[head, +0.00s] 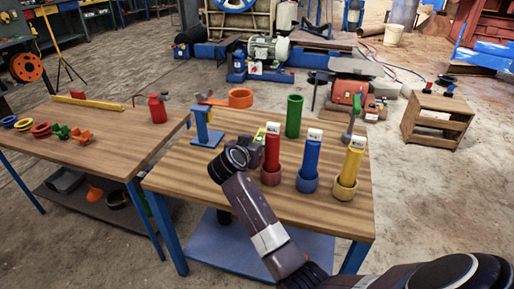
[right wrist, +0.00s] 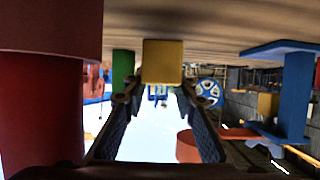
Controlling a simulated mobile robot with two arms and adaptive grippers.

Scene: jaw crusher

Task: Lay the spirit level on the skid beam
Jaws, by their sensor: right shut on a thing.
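My right gripper (head: 250,146) is over the near table and shut on a small yellow thing with some green (head: 260,136). This is probably the spirit level, but mostly the gripper hides it. In the right wrist view, the yellow block (right wrist: 162,62) sits between the fingertips (right wrist: 155,92). A long blue beam (head: 213,52) runs along the floor at the back under the machinery; it looks like the skid beam, with bare stretches of its top showing. My left gripper is out of view.
Red (head: 271,152), blue (head: 311,155) and yellow (head: 350,166) cylinders stand in holders right of the gripper. A green cylinder (head: 294,116) and a blue stand (head: 203,125) are behind. A second table (head: 100,130) is at left; a wooden crate (head: 437,118) is at right.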

